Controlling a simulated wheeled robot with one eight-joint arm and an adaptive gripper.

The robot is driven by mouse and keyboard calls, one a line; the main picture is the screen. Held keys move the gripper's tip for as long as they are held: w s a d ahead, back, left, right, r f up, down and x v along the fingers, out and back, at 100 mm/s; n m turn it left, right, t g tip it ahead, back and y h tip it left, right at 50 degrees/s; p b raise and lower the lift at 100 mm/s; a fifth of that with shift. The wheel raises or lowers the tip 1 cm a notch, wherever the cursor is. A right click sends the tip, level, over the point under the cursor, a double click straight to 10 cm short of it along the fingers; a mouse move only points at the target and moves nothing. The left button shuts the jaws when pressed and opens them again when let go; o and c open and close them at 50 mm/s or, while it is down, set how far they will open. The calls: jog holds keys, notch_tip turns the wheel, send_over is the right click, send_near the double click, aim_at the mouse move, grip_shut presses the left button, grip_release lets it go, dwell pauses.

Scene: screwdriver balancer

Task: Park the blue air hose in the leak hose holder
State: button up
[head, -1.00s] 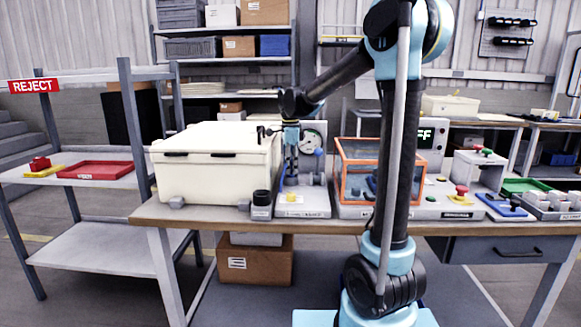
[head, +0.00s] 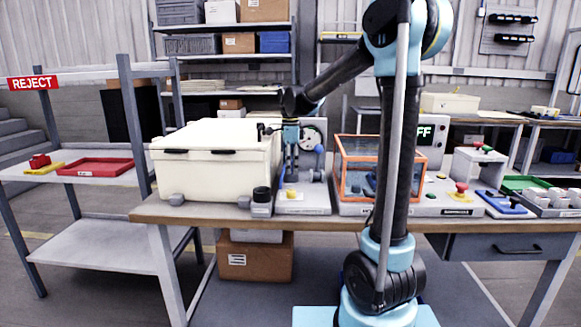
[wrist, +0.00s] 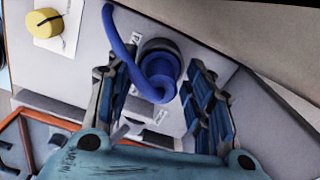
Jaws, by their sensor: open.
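The blue air hose (wrist: 122,48) bends in a loop in the wrist view, and its lower end lies between my fingers. Part of it passes over a dark round socket-like piece (wrist: 166,45) on the grey panel; I cannot tell whether it sits inside or only in front of it. My gripper (wrist: 158,92) is open, one finger on each side of the hose. In the head view my gripper (head: 291,166) hangs over the grey leak station (head: 303,207), with a small blue hose part (head: 319,150) at its right. I cannot make out the holder's label.
A cream case (head: 215,175) stands close at the left of my gripper. An orange-framed clear box (head: 358,168) stands close at the right and also shows in the wrist view (wrist: 28,122). A yellow knob (wrist: 44,22) sits on the panel. A dark cylinder (head: 261,196) stands in front.

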jog(key=shift+r, duration=3.7)
